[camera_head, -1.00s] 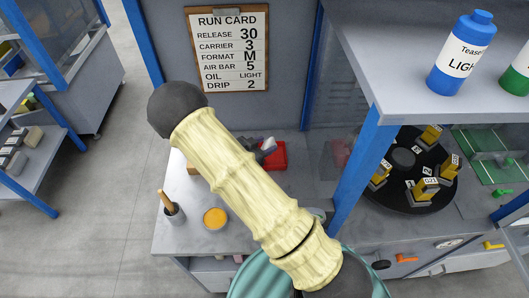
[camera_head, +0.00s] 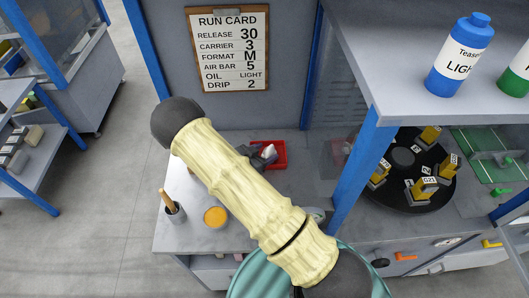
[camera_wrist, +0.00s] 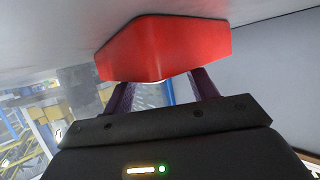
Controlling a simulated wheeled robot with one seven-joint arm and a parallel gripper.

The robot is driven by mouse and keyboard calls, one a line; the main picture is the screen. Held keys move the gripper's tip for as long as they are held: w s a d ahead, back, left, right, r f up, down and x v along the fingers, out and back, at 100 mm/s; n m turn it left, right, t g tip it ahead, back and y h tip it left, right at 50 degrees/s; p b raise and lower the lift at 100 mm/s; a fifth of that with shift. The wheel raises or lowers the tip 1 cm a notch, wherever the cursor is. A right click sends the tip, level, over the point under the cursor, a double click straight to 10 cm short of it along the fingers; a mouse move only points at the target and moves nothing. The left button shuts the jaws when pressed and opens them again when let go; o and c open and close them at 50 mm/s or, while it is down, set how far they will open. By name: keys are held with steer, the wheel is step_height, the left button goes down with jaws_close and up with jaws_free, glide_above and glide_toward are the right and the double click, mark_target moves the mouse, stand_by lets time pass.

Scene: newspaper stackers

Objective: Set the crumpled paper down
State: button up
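A small pale grey lump (camera_head: 269,153), which looks like the crumpled paper, shows at the red tray (camera_head: 279,147) on the bench. My gripper (camera_head: 262,154) is at the tray's left part, right against the lump, and is partly hidden by my arm. In the wrist view the red tray (camera_wrist: 165,48) covers my fingertips. The two dark fingers (camera_wrist: 163,92) stand apart there. A thin whitish edge shows between them under the tray. I cannot tell whether the fingers grip the paper.
A yellow-orange round tin (camera_head: 215,217) and a dark cup with a wooden-handled tool (camera_head: 174,212) stand on the bench's front left. A blue post (camera_head: 362,165) and a shelf with a blue bottle (camera_head: 459,56) bound the right. A black carousel (camera_head: 410,170) lies beyond.

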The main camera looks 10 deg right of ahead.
steer(key=shift+o, duration=0.6)
steer(key=shift+r, duration=0.25)
steer(key=p+v, duration=0.4)
steer(key=v, duration=0.8)
steer(key=shift+s+f+p, duration=0.1)
steer(key=shift+f+p, duration=0.1)
steer(key=shift+p, duration=0.1)
